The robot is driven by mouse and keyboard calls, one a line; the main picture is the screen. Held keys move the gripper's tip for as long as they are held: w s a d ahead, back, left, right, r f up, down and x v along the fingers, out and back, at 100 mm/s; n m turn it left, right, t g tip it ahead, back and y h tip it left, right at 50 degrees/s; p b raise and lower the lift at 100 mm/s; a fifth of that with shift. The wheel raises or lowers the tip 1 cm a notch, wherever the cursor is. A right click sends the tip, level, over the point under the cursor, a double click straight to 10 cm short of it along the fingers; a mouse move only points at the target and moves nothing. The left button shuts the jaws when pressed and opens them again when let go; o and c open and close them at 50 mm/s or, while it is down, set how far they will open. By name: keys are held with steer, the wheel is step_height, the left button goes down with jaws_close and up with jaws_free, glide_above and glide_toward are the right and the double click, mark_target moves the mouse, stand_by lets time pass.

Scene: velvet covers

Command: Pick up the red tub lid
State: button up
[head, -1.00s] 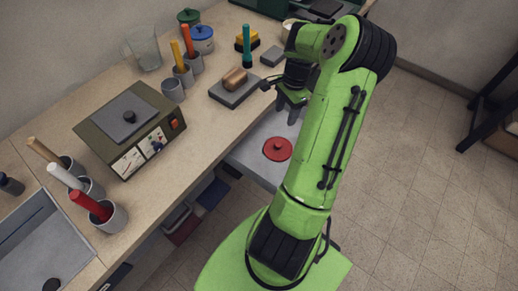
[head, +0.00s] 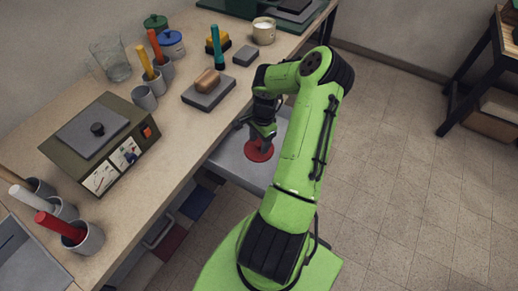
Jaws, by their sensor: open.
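The red tub lid (head: 257,153) is a round red disc lying on the grey surface (head: 230,160) of what looks like a pulled-out drawer or low shelf beside the counter. My gripper (head: 262,143) points down right at the lid, its fingers covering the lid's middle. The jaws are open. The knob on the lid is hidden behind the fingers, and I cannot tell whether they touch it.
The wooden counter (head: 185,130) runs along the left, above the grey surface. On it stand a brown block on a grey slab (head: 210,93), a green box-shaped device (head: 100,145) and several cups with coloured sticks. The tiled floor at right is open.

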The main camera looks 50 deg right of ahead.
jaws_close()
